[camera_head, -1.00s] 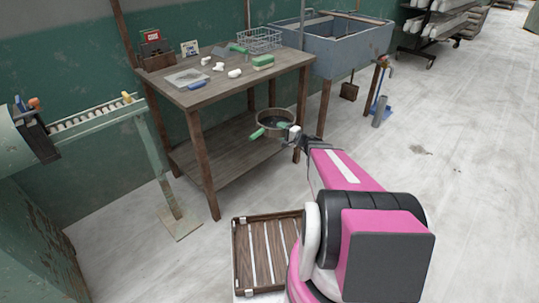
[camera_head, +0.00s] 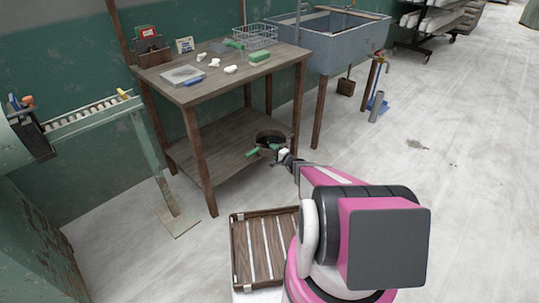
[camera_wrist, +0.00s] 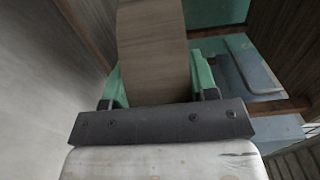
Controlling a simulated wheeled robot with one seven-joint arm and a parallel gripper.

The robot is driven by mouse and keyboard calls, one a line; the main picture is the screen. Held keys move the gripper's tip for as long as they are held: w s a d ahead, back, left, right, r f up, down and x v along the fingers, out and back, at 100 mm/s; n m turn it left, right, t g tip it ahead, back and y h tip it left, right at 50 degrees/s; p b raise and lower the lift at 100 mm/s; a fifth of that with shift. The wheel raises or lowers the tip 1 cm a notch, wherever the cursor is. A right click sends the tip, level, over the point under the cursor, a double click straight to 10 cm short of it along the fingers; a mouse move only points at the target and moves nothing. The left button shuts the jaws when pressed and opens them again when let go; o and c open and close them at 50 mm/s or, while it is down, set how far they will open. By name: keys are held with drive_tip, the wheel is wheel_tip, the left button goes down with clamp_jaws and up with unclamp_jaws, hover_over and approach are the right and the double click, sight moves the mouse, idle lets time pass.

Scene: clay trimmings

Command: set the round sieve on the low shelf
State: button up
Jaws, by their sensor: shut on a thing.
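The round sieve (camera_head: 271,135) has a brown rim and a dark inside. In the head view it is at the right end of the low shelf (camera_head: 215,146), under the table top. I cannot tell whether it touches the shelf boards. My gripper (camera_head: 265,150) has green fingers and is shut on the near side of the sieve's rim. In the wrist view the sieve's brown wooden wall (camera_wrist: 153,45) stands between the green fingers of my gripper (camera_wrist: 160,82). The far part of the sieve is partly hidden.
Table legs stand on both sides of the shelf opening. A slatted wooden crate (camera_head: 262,247) is in front. Left of the sieve the shelf is bare.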

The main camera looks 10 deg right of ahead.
drive_tip(key=w+a+f, duration=0.1)
drive_tip(key=w+f, duration=0.5)
drive_tip(key=f, duration=0.2)
drive_tip(key=shift+w, duration=0.35)
drive_tip(key=shift+f, duration=0.15)
drive_tip(key=o, duration=1.2)
